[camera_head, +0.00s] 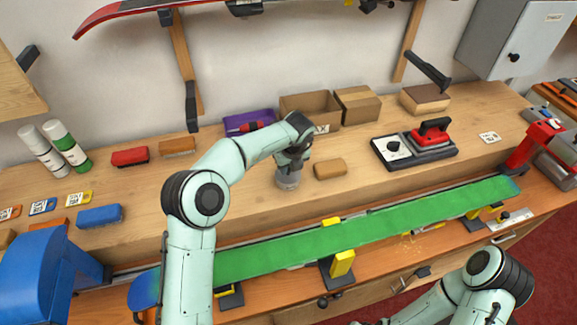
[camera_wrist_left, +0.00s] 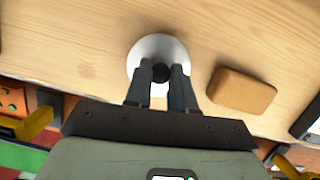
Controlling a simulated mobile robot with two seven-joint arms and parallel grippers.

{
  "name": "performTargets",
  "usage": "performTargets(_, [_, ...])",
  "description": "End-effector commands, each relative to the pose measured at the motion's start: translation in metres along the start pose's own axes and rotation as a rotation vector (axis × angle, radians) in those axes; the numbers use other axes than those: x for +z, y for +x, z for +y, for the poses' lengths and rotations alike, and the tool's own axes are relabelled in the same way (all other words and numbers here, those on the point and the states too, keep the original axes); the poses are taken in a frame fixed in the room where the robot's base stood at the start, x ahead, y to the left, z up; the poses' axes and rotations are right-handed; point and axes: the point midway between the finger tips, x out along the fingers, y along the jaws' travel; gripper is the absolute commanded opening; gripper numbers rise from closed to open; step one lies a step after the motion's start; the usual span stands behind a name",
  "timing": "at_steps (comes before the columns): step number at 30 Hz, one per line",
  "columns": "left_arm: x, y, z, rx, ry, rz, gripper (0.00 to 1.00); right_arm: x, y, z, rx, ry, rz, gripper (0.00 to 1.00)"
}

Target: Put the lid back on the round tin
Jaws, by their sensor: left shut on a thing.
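The round tin (camera_head: 288,182) stands on the raised wooden shelf of the bench, a small grey cylinder in the head view. My left gripper (camera_head: 291,163) is right above it, pointing down and hiding its top. In the left wrist view a pale round lid (camera_wrist_left: 146,50) shows with a dark knob (camera_wrist_left: 160,73) at its middle. The left fingertips (camera_wrist_left: 161,80) are shut on that knob. The lid covers the tin from this side, and I cannot tell whether it rests on the rim or hangs just above it. My right gripper is out of frame; only its arm shows.
A tan block (camera_head: 330,168) lies just right of the tin, also close by in the wrist view (camera_wrist_left: 241,91). A purple tray (camera_head: 236,124) and cardboard boxes (camera_head: 310,104) stand behind. A green ski (camera_head: 370,230) runs along the front.

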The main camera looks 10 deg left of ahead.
Motion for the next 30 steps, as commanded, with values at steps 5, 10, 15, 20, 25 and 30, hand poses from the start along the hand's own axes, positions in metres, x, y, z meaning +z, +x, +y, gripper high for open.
performTargets(5, [-0.0001,0.0002,0.0002,0.000,0.000,0.000,0.00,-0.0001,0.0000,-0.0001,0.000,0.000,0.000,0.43])
performTargets(10, [-0.0001,0.0001,0.0002,0.000,0.000,0.000,0.27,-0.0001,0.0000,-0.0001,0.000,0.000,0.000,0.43])
performTargets(15, [0.0000,0.0002,0.0002,0.000,0.000,0.000,0.53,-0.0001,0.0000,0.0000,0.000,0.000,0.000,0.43])
performTargets(20, [-0.0001,0.0002,0.0002,0.000,0.000,0.000,0.63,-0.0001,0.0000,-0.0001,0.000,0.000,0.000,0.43])
performTargets(25, [-0.0001,0.0002,0.0002,0.000,0.000,0.000,0.79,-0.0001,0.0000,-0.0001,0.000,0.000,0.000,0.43])
performTargets(30, [0.0000,-0.0002,0.0002,0.000,0.000,0.000,0.79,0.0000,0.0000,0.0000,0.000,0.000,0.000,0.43])
